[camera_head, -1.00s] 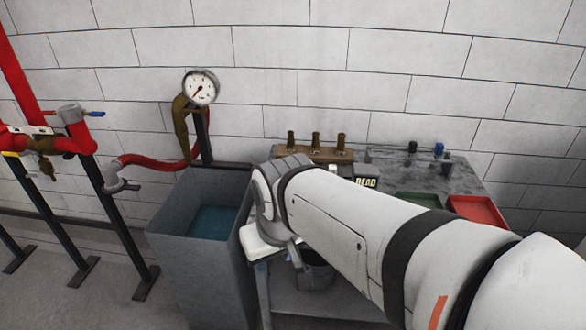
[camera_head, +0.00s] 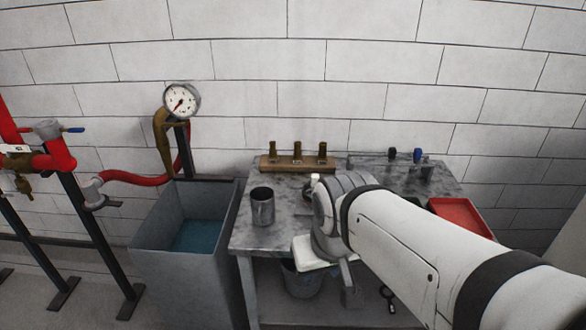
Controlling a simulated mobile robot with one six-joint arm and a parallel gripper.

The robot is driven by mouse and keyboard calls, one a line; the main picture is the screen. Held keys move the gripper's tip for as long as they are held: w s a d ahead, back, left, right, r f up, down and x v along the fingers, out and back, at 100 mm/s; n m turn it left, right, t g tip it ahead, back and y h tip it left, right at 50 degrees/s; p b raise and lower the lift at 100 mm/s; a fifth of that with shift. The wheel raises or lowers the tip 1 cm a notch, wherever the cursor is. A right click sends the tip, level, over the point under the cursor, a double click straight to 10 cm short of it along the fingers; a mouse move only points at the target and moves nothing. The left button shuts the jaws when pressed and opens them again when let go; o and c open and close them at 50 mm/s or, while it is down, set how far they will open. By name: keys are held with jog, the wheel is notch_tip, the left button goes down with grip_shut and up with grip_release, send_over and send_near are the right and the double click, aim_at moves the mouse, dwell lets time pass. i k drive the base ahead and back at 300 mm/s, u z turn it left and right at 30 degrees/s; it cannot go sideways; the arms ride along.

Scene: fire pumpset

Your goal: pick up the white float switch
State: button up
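My arm reaches in from the lower right, and its wrist end hangs over the front of the grey table (camera_head: 243,238). My gripper (camera_head: 330,262) shows only as pale and grey parts below the wrist; its fingertips cannot be made out, nor whether they hold anything. A small whitish piece (camera_head: 314,181) shows just left of the top of the wrist, above the tabletop. I cannot tell whether it is the white float switch. No other likely float switch shows clearly, and my arm hides the middle of the table.
A metal cup (camera_head: 262,207) stands at the table's left. A wooden block with brass fittings (camera_head: 298,162) is at the back, a red tray (camera_head: 461,218) at the right. A water tank (camera_head: 160,245) adjoins the left side. A bucket (camera_head: 301,283) sits below.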

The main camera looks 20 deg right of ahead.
aim_at(315, 177)
jog(key=z, duration=0.05)
jog(key=i, duration=1)
